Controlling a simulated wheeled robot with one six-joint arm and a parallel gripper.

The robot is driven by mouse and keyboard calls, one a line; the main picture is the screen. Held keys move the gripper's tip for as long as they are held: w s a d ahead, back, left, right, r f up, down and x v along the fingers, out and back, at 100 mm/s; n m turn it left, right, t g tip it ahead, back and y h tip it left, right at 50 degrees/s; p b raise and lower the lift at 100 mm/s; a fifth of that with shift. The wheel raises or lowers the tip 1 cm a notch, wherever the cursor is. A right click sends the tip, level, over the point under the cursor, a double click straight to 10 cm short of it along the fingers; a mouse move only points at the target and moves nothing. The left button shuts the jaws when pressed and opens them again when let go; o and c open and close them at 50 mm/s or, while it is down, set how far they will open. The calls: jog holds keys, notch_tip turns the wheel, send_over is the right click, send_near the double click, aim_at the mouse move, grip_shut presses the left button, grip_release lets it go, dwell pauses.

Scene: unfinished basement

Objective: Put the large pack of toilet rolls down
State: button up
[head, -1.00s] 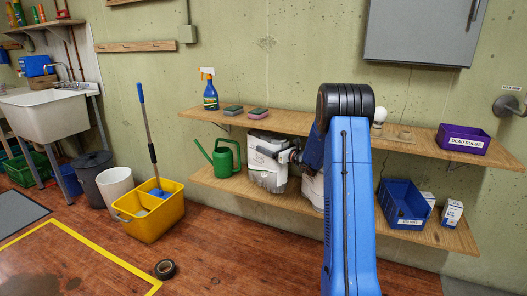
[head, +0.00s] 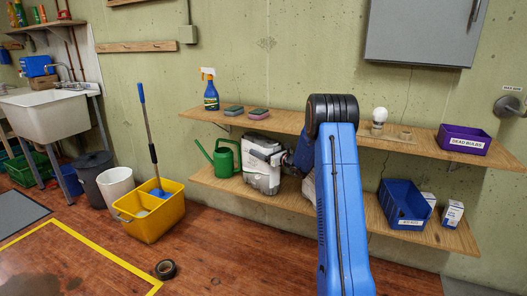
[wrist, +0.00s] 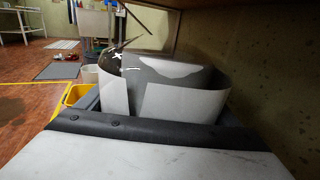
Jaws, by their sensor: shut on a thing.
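The large pack of toilet rolls (head: 259,176) is a white and grey wrapped bundle in the head view. It is upright at the lower shelf (head: 228,184), just right of the green watering can. My gripper (head: 270,157) is shut on its upper right part. The pack's base is by the shelf's front edge; I cannot tell whether it rests on the board. In the wrist view the pack (wrist: 185,72) fills the space just ahead of my gripper, and its lower part is hidden.
The green watering can (head: 224,157) is close on the pack's left. Another white thing (head: 309,187) is partly hidden behind my arm. The upper shelf (head: 290,122) hangs above with a spray bottle (head: 210,90) and sponges. A blue bin (head: 403,203) stands further right. A yellow mop bucket (head: 150,215) is on the floor.

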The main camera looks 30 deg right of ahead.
jog(key=o, duration=2)
jog(key=shift+s, duration=0.1)
jog(key=v, duration=1.2)
jog(key=shift+r, duration=0.1)
